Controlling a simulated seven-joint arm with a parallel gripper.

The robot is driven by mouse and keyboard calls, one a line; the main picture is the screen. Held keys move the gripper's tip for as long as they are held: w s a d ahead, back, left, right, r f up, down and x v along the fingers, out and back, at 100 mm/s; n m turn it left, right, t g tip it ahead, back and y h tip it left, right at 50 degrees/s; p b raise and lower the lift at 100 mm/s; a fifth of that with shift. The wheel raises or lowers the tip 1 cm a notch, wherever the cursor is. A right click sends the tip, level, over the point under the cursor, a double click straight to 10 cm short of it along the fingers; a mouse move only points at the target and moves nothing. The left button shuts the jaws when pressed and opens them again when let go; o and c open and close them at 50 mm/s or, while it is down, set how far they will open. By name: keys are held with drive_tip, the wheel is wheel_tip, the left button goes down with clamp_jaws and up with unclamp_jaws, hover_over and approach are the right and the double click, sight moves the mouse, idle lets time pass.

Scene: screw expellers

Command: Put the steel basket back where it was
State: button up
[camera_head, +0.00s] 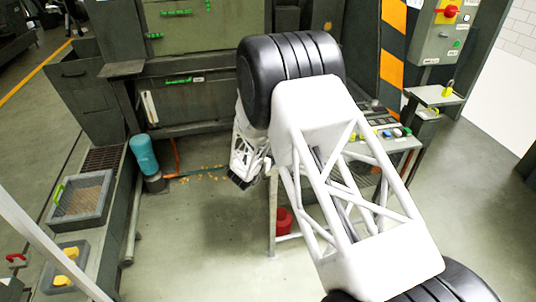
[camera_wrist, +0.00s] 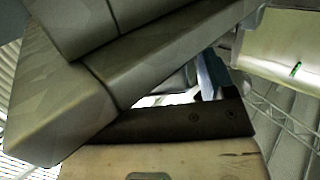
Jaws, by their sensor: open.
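A grey rectangular basket-like tray (camera_head: 108,185) with a brownish mesh floor and a green clip on its left side rests on the low bench at the left. It looks like the steel basket, but I cannot be sure. My gripper (camera_head: 243,180) hangs near the middle of the head view, pointing down, well to the right of this tray and apart from it. It is open, and nothing shows in it. The wrist view shows large dark grey faceted blocks and a pale worn surface close up; no basket can be made out there.
A smaller grey tray (camera_head: 82,250) with yellow pieces lies nearer on the bench (camera_head: 115,215). A blue cylinder (camera_head: 144,155) stands behind it. A control panel table (camera_head: 405,143) and a red bucket (camera_head: 284,221) are right of my gripper.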

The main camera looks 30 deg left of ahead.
drive_tip(key=shift+r, duration=0.15)
drive_tip(key=s+r, duration=0.1)
drive_tip(key=s, duration=1.1)
drive_tip(key=shift+r, duration=0.35)
idle(0.5)
